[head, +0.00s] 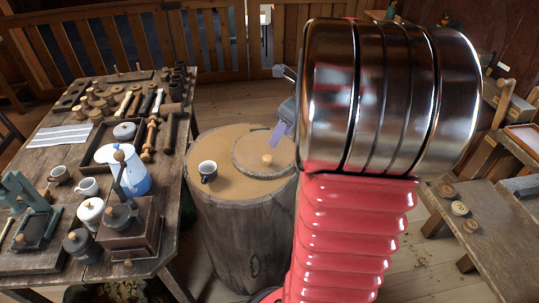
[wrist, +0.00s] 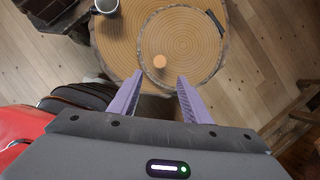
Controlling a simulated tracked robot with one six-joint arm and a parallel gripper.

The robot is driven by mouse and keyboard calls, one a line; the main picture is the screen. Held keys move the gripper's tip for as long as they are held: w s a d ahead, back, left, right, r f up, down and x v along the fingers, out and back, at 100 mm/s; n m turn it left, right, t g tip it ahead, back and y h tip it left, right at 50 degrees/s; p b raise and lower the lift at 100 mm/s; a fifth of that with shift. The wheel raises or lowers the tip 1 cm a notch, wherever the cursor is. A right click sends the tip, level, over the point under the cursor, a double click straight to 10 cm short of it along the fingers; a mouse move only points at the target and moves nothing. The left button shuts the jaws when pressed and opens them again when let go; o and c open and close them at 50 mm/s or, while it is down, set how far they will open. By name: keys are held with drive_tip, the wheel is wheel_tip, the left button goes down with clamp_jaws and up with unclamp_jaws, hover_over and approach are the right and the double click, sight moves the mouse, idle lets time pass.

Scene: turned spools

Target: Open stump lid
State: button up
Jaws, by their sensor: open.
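The stump (head: 243,225) stands upright on the floor in the middle of the head view. Its round lid (head: 248,158) lies flat on the stump top, toward the right side, with a small pale wooden knob (head: 267,159) in its middle. In the wrist view the lid (wrist: 195,50) and its knob (wrist: 159,62) lie beyond my fingertips. My gripper (wrist: 156,78) is open and empty, its two purple fingers apart and pointing toward the knob without touching it. In the head view my gripper (head: 277,133) is partly hidden behind my arm.
A dark mug (head: 208,171) stands on the stump top, left of the lid. A crowded wooden table (head: 40,158) with a grinder (head: 130,232) and pitcher stands at left. A bench (head: 500,235) with round pieces is at right. A wooden railing closes the back.

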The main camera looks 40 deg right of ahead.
sight(267, 157)
drive_tip(key=x, duration=1.2)
drive_tip(key=shift+f, duration=0.15)
drive_tip(key=shift+c, duration=0.5)
clamp_jaws()
